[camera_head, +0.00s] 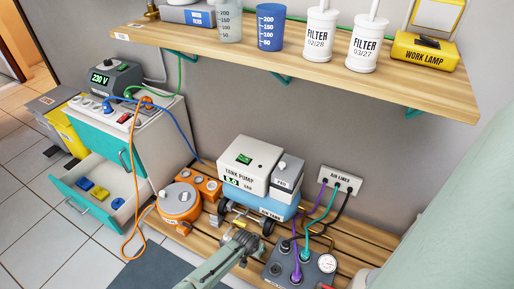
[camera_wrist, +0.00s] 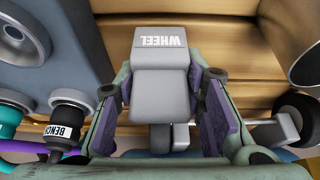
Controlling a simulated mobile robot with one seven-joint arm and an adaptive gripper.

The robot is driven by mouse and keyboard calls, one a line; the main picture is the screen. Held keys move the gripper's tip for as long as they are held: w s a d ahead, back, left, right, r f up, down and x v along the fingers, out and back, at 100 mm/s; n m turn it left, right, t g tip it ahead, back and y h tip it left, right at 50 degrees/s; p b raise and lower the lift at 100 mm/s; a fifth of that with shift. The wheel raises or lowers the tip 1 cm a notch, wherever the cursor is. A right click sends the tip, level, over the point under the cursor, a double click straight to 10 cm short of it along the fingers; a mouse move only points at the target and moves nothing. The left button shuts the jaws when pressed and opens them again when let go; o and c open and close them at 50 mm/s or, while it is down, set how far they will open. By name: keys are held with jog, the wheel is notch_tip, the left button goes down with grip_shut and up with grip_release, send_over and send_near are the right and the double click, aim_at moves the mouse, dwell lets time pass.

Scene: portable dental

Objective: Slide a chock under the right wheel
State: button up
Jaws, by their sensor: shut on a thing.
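My gripper (camera_head: 240,243) is low over the slatted platform, in front of the tank pump (camera_head: 247,165). In the wrist view my gripper (camera_wrist: 160,105) is shut on a grey chock (camera_wrist: 160,75) marked WHEEL, its pads on both sides. The pump stands on a blue air tank (camera_head: 262,203). The right wheel (camera_head: 268,227) is black and shows just right of my gripper, apart from it. The left wheel (camera_head: 221,212) is behind and left. In the wrist view a black wheel (camera_wrist: 298,112) is at the right edge, with another grey wedge-like piece (camera_wrist: 274,131) beside it.
A control box (camera_head: 297,265) with hoses and a gauge sits close on the right. It also shows at the left of the wrist view (camera_wrist: 62,50). An orange round unit (camera_head: 180,202) stands left. A shelf (camera_head: 300,62) overhangs behind. Slats (camera_head: 345,240) are bare at right.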

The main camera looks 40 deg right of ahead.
jog(key=shift+f+b, duration=0.55)
jog(key=shift+b, duration=0.25)
dwell(0.8)
jog(key=shift+d, duration=0.1)
jog(key=shift+w+d+b, duration=0.2)
jog(key=shift+d+b, duration=0.1)
jog(key=shift+b, duration=0.2)
jog(key=shift+w+d+b, duration=0.3)
jog(key=shift+d+b, duration=0.45)
jog(key=shift+b, duration=0.3)
jog(key=shift+w+d+b, duration=0.3)
jog(key=shift+d+b, duration=0.4)
jog(key=shift+b, duration=0.3)
jog(key=o, duration=1.3)
jog(key=shift+o, duration=0.2)
jog(key=shift+r, duration=0.1)
jog(key=v, duration=0.7)
jog(key=shift+a+r, duration=0.1)
jog(key=shift+r, duration=0.05)
